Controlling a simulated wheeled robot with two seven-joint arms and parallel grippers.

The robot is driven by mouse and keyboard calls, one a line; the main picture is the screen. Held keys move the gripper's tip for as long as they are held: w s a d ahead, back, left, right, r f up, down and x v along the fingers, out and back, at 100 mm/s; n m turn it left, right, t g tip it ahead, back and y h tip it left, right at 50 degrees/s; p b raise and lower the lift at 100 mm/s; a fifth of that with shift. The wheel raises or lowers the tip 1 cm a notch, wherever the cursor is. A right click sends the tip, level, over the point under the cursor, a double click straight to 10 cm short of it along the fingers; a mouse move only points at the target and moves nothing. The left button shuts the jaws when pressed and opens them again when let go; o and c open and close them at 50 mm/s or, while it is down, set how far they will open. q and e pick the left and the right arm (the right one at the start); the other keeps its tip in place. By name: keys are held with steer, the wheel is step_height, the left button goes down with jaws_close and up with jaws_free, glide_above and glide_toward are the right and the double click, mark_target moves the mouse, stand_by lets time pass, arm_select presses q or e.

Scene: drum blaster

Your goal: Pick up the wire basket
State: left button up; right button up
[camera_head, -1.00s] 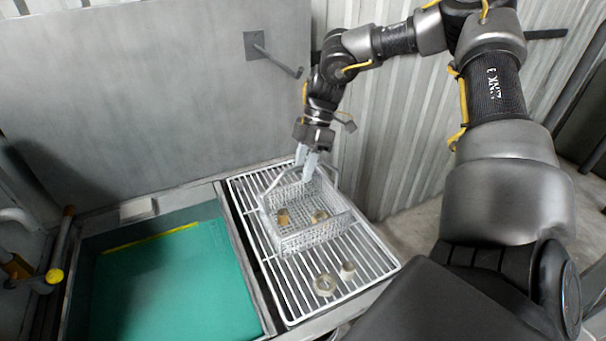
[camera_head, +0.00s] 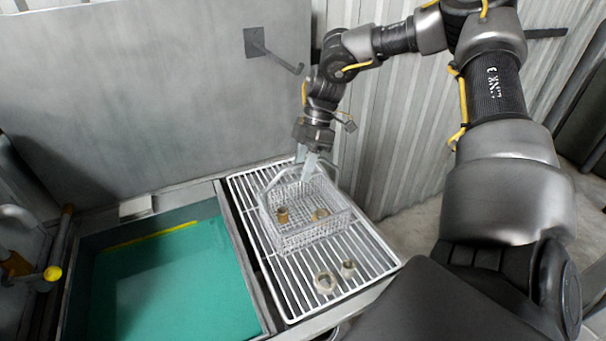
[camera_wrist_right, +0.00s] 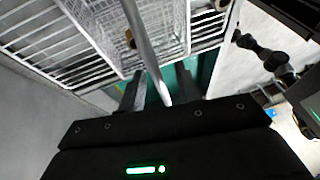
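The wire basket (camera_head: 305,230) is a white mesh box with a raised handle, standing on the white wire rack (camera_head: 300,290). Two small brass-coloured parts lie inside it. My right gripper (camera_head: 306,160) points down at the handle on the basket's far side. In the right wrist view, the basket's handle bar (camera_wrist_right: 145,45) runs between the two fingers of my right gripper (camera_wrist_right: 158,88). The fingers stand apart, with gaps beside the bar. My left gripper is not in view.
Two small metal parts (camera_head: 336,277) lie on the rack in front of the basket. A basin with a green surface (camera_head: 175,285) is left of the rack. A grey upright panel (camera_head: 140,100) stands behind, and a corrugated wall (camera_head: 395,130) is behind my right arm.

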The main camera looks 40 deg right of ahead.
stand_by(0.3)
jaws_close()
stand_by(1.3)
